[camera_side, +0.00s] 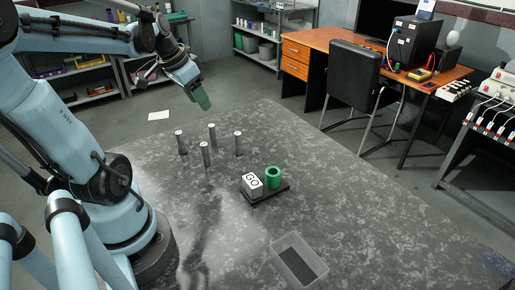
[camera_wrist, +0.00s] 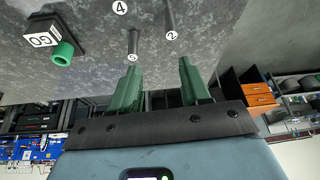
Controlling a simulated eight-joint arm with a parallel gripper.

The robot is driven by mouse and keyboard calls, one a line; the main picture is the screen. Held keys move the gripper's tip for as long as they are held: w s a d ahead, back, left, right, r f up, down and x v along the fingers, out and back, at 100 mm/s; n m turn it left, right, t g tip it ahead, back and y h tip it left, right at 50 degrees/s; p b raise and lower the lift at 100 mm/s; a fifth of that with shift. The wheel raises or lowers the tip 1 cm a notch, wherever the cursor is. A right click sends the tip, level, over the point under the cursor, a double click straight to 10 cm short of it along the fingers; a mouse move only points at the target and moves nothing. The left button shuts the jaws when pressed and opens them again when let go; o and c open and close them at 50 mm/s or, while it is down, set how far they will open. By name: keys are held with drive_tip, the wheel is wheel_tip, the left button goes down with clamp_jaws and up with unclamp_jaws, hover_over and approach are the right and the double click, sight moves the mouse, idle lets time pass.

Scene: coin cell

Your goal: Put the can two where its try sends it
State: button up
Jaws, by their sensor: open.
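Several slim grey cans with white tops stand upright on the speckled table in the side view; their numbers are too small to read there. In the wrist view, can two (camera_wrist: 169,18) shows a white top marked 2. My gripper (camera_side: 202,102) is in the air above and behind the cans in the side view. In the wrist view my gripper (camera_wrist: 158,64) has its green fingers apart with nothing between them. A dark tester stand (camera_side: 266,191) carries a white GO block (camera_side: 252,183) and a green ring-shaped socket (camera_side: 273,177).
Another can (camera_wrist: 133,42), whose number I cannot read surely, stands left of can two in the wrist view, and a top marked 4 (camera_wrist: 120,8) is beyond. A clear open bin (camera_side: 318,265) sits at the table's near side. The table's right side is bare.

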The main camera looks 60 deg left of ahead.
drive_tip(key=w+d+t, duration=0.1)
drive_tip(key=d, duration=0.9)
drive_tip(key=w+d+f+m+t, duration=0.1)
drive_tip(key=w+d, duration=0.1)
drive_tip(key=d, duration=0.9)
drive_tip(key=shift+w+f+t+h, duration=0.15)
drive_tip(key=shift+f+t+h, duration=0.1)
drive_tip(key=shift+t+h, duration=0.05)
